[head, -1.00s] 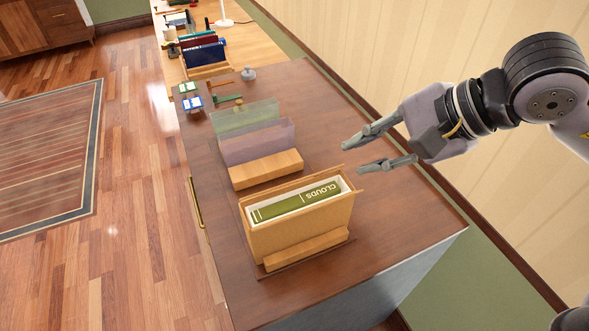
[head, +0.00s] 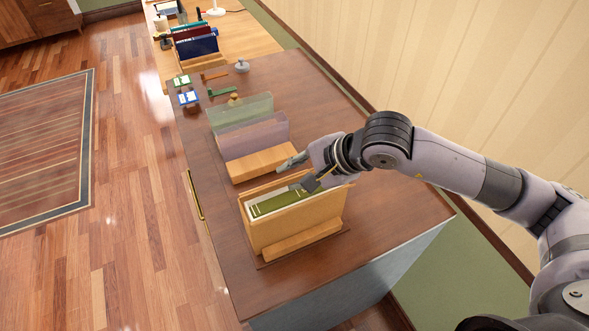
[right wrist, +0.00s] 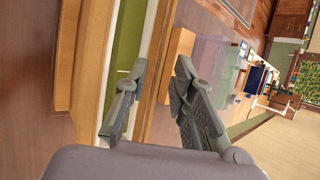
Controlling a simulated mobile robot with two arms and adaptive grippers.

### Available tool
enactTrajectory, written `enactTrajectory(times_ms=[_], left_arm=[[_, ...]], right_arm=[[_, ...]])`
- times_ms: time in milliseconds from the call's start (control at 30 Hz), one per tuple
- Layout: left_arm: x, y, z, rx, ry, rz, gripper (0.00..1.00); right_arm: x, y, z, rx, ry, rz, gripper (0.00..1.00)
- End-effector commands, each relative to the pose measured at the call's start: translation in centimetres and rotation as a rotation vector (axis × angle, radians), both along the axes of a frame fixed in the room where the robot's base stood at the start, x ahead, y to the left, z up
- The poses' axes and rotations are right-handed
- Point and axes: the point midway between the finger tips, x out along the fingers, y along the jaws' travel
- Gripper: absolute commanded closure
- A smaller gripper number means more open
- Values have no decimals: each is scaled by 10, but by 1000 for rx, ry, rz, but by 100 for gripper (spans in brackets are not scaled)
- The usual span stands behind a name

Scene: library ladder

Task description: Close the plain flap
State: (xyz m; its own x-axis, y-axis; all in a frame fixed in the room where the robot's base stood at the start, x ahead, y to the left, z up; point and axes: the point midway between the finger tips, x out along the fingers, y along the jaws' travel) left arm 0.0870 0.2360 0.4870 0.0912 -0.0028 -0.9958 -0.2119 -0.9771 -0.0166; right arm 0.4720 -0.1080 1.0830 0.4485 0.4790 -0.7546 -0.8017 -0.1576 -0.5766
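A tan wooden case (head: 290,222) stands upright in a low wooden holder on the brown cabinet top, holding a green book (head: 268,205). My right gripper (head: 297,172) is open at the case's far, right-hand top side and hides that end. In the right wrist view, its spread fingers (right wrist: 155,88) lie on either side of a thin wooden wall (right wrist: 160,65), with the green book (right wrist: 122,52) on the left finger's side. Whether they touch the wall is unclear. I cannot pick out the plain flap; the case's right end is covered. My left gripper is out of view.
Behind the case are a wooden block (head: 261,165) and translucent purple (head: 253,136) and green (head: 240,110) panels. Small cards and tools lie farther back. The cabinet top (head: 218,215) is clear on the left; a wall (head: 430,70) runs along the right.

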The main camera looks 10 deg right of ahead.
Motion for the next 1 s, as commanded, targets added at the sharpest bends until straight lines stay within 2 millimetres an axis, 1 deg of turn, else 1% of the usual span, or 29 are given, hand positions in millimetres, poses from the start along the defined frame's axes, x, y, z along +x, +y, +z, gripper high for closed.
enactTrajectory(times_ms=[133, 367, 700, 1000], left_arm=[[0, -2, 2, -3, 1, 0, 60], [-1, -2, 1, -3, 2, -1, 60], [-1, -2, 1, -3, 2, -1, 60], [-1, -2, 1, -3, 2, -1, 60]], right_arm=[[3, 2, -4, -1, 0, -1, 77], [3, 3, -5, -1, -1, 0, 77], [2, 2, -4, -1, -1, 0, 100], [2, 2, -4, -1, 0, -1, 100]])
